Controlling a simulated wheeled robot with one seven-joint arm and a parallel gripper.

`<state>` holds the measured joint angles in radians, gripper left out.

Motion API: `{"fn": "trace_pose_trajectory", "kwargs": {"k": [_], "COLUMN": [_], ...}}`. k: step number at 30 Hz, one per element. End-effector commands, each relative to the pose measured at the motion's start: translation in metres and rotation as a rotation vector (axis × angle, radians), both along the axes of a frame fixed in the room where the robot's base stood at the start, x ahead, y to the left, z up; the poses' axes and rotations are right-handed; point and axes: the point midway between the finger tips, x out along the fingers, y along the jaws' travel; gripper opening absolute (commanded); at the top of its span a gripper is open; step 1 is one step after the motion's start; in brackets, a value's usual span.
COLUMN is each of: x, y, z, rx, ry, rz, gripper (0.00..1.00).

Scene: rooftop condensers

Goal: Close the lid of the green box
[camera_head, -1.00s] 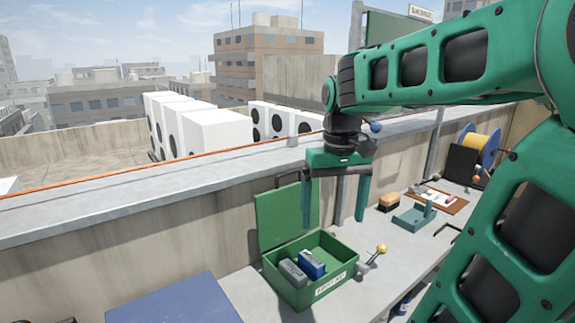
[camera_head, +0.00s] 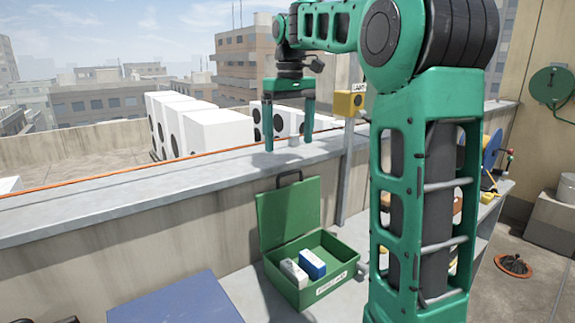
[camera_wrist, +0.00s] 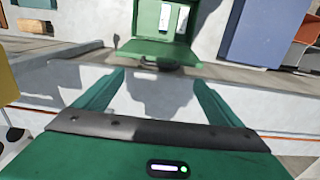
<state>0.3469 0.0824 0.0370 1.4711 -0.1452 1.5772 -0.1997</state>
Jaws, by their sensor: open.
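The green box (camera_head: 333,283) stands on the bench below the parapet, with a white label on its front. Its lid (camera_head: 289,214) is open, standing up at the back with a dark handle on its top edge. A white block (camera_head: 294,272) and a blue and white block (camera_head: 312,263) lie inside. My gripper (camera_head: 288,147) is open and empty, pointing down, above and behind the lid over the parapet ledge.
The concrete parapet (camera_head: 130,185) with an orange cable runs behind the bench. A blue panel (camera_head: 175,300) lies left of the box. A yellow box on a post (camera_head: 349,103) stands right of my gripper. My arm hides much of the bench's right side.

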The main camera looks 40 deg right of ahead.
Motion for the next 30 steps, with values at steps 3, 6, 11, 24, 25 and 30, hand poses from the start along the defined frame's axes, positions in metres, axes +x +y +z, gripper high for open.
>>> {"fn": "trace_pose_trajectory", "kwargs": {"k": [3, 6, 11, 24, 25, 30], "x": [0.000, 0.000, 0.000, 0.000, 0.000, 0.000], "y": [0.001, 0.001, 0.000, -0.001, -0.001, -0.001], "z": [-0.019, -0.036, -0.059, -0.077, -0.077, -0.077], "rx": [0.001, 0.003, 0.002, 0.001, 0.001, 0.001], "ry": [0.001, 0.001, 0.000, -0.002, -0.002, -0.002], "rz": [0.002, 0.002, 0.000, -0.002, -0.002, -0.002], "gripper": [0.89, 0.89, 0.89, 0.89, 0.89, 0.63]}}
